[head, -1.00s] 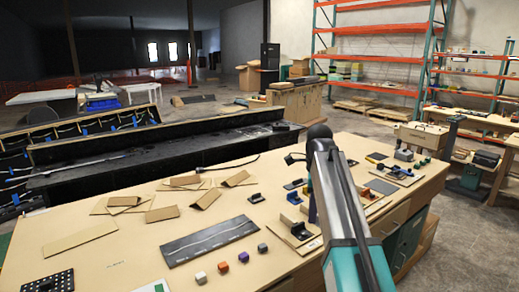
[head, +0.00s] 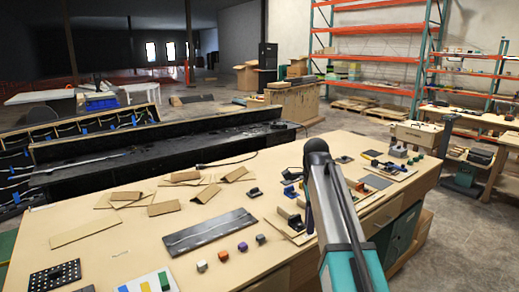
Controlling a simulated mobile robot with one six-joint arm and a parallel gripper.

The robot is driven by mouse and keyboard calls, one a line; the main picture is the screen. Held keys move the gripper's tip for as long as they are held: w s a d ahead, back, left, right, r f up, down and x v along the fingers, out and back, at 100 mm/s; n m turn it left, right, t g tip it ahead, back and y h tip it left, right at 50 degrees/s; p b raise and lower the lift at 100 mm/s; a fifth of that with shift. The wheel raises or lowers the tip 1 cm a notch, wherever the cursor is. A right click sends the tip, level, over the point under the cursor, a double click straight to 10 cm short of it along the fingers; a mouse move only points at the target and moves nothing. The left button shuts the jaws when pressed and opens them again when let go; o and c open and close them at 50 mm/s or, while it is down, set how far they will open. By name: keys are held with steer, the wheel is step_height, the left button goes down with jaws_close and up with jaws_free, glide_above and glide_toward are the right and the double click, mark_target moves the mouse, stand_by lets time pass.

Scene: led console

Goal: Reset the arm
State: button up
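My arm (head: 342,225), teal and grey with a black rounded joint at its top, rises from the bottom right of centre in the head view. It stands in front of the wooden worktable (head: 130,262). I cannot make out my gripper; the far end of the arm is hidden behind the upright link or out of view. A dark purple upright piece (head: 307,217) shows just left of the link, and I cannot tell whether it is on the table or part of me.
The table carries a dark board (head: 210,232), small cubes (head: 242,247), brown folded pieces (head: 165,208), a perforated black plate (head: 55,276) and a white board with coloured strips (head: 142,286). A long black bench (head: 100,170) stands behind. Orange shelving (head: 375,58) is far right.

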steer(key=s+f+n, duration=0.3)
steer(key=f+n, duration=0.1)
steer(key=f, duration=0.7)
steer(key=s+f+n, duration=0.3)
steer(key=f+n, duration=0.2)
steer(key=f, duration=0.6)
steer(key=s+f+n, duration=0.5)
steer(key=s+f, duration=0.1)
steer(key=f, duration=0.3)
steer(key=s+f+n, duration=0.5)
steer(key=s+f, duration=0.1)
steer(key=f, duration=0.3)
steer(key=s+f+g+b, duration=0.1)
steer(key=s+f+g, duration=0.2)
steer(key=s+f, duration=0.7)
steer(key=s+d+f+g+b, duration=0.1)
steer(key=s+f+g, duration=0.1)
steer(key=s+f, duration=0.8)
steer(key=s, duration=0.5)
steer(key=shift+s+g, duration=0.2)
steer(key=shift+g, duration=0.2)
